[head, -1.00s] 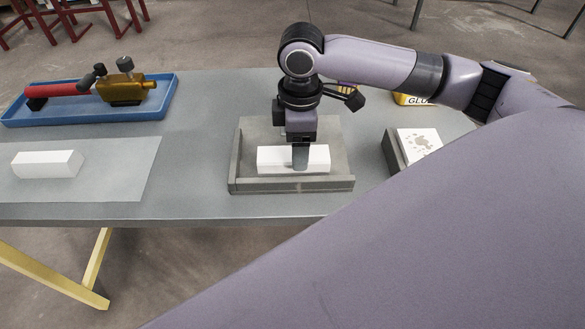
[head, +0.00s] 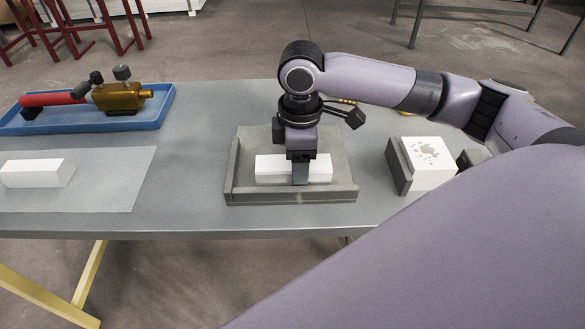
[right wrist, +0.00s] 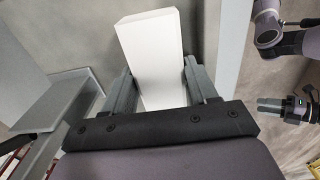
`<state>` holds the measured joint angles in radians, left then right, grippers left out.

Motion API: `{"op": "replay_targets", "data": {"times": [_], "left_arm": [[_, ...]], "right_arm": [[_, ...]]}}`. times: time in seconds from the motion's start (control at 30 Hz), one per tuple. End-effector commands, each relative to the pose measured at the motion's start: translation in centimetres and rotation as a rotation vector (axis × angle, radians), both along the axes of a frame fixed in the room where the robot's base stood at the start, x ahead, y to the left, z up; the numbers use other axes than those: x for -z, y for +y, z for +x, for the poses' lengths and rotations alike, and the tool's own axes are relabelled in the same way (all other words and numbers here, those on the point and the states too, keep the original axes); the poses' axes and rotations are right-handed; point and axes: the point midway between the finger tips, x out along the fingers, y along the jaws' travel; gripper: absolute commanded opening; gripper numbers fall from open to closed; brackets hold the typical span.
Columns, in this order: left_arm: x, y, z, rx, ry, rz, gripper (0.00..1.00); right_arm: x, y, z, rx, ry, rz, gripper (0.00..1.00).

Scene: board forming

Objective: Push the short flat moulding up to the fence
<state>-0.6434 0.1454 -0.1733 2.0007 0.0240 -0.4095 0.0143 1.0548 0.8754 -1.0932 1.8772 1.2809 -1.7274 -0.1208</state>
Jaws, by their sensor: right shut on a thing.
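The short flat moulding looks like a white block (head: 275,170), lying lengthwise in a grey tray-like fixture (head: 330,150). The fixture has a raised fence along its front (head: 290,196) and left side (head: 233,165). The block lies close behind the front fence; I cannot tell if they touch. A gap shows between its left end and the left wall. My right gripper (head: 301,172) is shut on the block from above, right of its middle. In the right wrist view the block (right wrist: 150,50) runs between both fingers. My left gripper (right wrist: 285,105) seems to show there at right, its jaws unclear.
Another white block (head: 35,173) lies on a pale sheet (head: 110,185) at left. A blue tray (head: 155,115) holds a red and brass tool (head: 120,97). A stained white block (head: 432,165) stands against a grey holder (head: 397,168) at right. Bare table separates these.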

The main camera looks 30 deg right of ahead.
Motion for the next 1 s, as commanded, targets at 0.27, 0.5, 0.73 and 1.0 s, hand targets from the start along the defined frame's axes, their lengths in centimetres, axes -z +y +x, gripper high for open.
{"op": "replay_targets", "data": {"times": [0.27, 0.5, 0.73, 1.0], "left_arm": [[0.0, 0.2, -0.1, -0.002, 0.006, 0.004, 0.43], [-0.5, 0.2, -0.1, -0.002, 0.006, 0.005, 0.43], [-1.1, 0.2, 0.0, -0.002, 0.004, 0.004, 0.43], [-2.0, 0.1, 0.1, -0.002, -0.002, 0.002, 0.43]], "right_arm": [[-0.1, 0.3, 0.2, -0.001, -0.001, 0.002, 0.2], [-0.1, 0.9, 0.6, 0.0, -0.001, 0.002, 0.2], [-0.1, 1.5, 0.9, 0.0, 0.0, 0.002, 0.2], [-0.1, 2.2, 1.3, 0.0, -0.001, 0.001, 0.2]]}}
